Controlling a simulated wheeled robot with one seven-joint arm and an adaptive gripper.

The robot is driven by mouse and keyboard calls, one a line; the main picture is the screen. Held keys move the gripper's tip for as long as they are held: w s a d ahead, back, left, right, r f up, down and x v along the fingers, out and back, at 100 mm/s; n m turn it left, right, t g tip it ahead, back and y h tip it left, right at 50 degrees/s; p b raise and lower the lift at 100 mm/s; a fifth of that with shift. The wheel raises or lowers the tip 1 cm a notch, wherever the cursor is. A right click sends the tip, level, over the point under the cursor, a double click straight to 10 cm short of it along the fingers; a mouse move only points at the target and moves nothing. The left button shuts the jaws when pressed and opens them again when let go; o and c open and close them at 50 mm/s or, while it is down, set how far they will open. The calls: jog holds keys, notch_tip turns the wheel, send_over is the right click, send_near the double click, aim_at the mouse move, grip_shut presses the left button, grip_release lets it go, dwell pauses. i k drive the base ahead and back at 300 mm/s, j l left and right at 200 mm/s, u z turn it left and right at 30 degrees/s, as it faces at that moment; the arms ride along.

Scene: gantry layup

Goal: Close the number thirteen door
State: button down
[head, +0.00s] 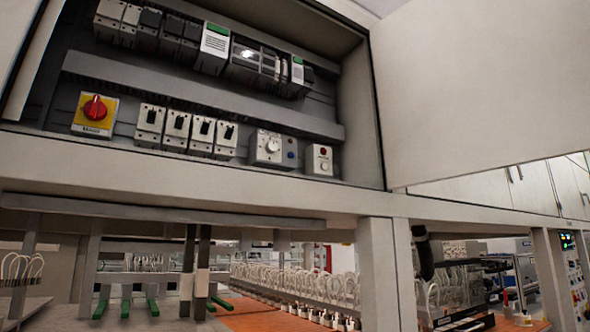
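An electrical cabinet (200,180) fills the upper left and its front is open. A large plain pale panel (480,90) stands at the cabinet's right edge and looks like its door swung open. I see no number thirteen on it, so I cannot tell for sure that it is the named door. Another pale panel edge (14,45) shows at the far upper left; I cannot tell if it is a second door. My gripper is not in view.
Inside the cabinet are a red rotary switch (95,107) on a yellow plate, rows of breakers (187,130) and a knob box (273,149). Below is a frame with posts (378,275), then rows of white cables (300,285). A dark object (424,252) hangs by a post.

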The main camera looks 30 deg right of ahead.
aim_at(466, 87)
jog(key=l+u, duration=0.85)
jog(key=k+l+u, duration=0.2)
jog(key=u, duration=0.2)
jog(key=l, duration=0.1)
